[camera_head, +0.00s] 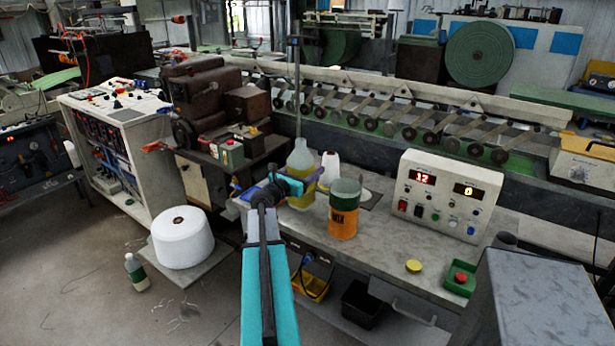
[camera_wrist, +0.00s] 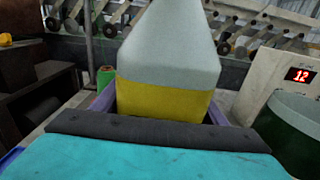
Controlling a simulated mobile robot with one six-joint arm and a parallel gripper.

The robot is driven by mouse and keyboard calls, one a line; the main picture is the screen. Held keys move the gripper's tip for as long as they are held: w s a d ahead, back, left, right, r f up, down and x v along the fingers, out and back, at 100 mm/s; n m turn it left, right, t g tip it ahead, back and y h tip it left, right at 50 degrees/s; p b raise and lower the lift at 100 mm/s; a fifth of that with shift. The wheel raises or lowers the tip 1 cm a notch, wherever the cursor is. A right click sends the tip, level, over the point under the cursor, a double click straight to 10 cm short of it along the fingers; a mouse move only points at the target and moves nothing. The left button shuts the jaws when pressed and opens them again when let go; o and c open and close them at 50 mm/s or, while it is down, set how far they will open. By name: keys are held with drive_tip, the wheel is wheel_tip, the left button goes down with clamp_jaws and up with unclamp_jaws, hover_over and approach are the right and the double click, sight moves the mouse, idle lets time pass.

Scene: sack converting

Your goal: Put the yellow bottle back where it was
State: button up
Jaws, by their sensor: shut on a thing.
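The yellow bottle (camera_head: 302,164) is a clear bottle with yellow liquid in its lower part. It stands upright at the back left of the grey worktop (camera_head: 384,245). My gripper (camera_head: 300,184) is shut on it, with purple fingers on either side. In the wrist view the bottle (camera_wrist: 167,75) fills the middle, between the purple fingers of my gripper (camera_wrist: 160,112). I cannot tell whether the bottle's base touches the worktop; my gripper hides part of its lower side.
An orange and green container (camera_head: 343,222) stands just right of the bottle. A white cone (camera_head: 329,165) stands behind. A white control box (camera_head: 445,195), a yellow lid (camera_head: 414,266) and a green box with a red button (camera_head: 459,280) are further right. The worktop's front middle is clear.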

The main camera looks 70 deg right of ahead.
drive_tip(key=shift+f, duration=1.55)
drive_tip(key=o, duration=1.2)
drive_tip(key=shift+c, duration=0.2)
drive_tip(key=shift+r, duration=0.2)
drive_tip(key=b+v, duration=0.1)
drive_tip(key=v, duration=1.1)
drive_tip(key=shift+b, duration=0.4)
drive_tip(key=shift+f, duration=0.1)
